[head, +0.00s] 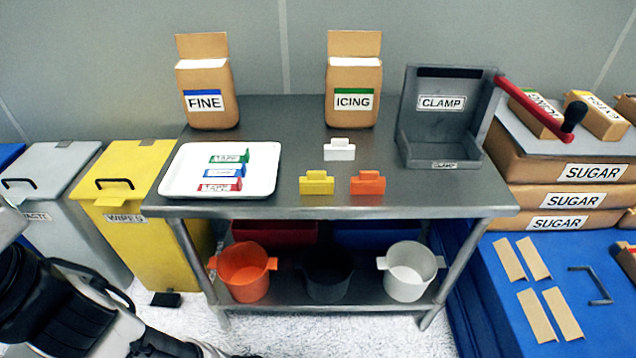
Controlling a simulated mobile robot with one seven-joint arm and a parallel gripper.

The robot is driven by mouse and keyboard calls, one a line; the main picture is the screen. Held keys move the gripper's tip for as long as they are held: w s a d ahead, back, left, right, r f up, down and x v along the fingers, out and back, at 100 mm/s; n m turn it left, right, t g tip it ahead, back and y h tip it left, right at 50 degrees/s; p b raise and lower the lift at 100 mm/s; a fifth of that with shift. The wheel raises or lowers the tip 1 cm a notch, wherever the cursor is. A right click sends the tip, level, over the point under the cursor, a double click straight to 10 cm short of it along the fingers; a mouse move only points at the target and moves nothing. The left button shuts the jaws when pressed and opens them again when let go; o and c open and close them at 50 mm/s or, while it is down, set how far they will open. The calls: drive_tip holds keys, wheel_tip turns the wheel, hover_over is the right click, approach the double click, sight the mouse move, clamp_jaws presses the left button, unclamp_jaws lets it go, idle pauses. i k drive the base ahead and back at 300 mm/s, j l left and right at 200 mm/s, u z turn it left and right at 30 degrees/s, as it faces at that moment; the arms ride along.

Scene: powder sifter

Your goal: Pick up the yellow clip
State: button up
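A white clip (339,149) stands behind the two. Nothing touches the yellow clip. Parts of my own body show at the lower left, well away from the clips. I cannot make out my gripper's fingers there.
A white tray (180,189) with labelled green, blue and red pieces is to the left. FINE (206,103) and ICING (353,103) bags stand behind. A grey CLAMP fixture (441,116) with a red lever (532,100) is at right. Buckets stand on the lower shelf.

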sight(316, 182)
drive_tip(key=u, duration=2.45)
drive_tip(key=z, duration=2.1)
drive_tip(key=i+z, duration=0.2)
drive_tip(key=z, duration=0.25)
drive_tip(key=i+z, duration=0.2)
drive_tip(key=z, duration=0.25)
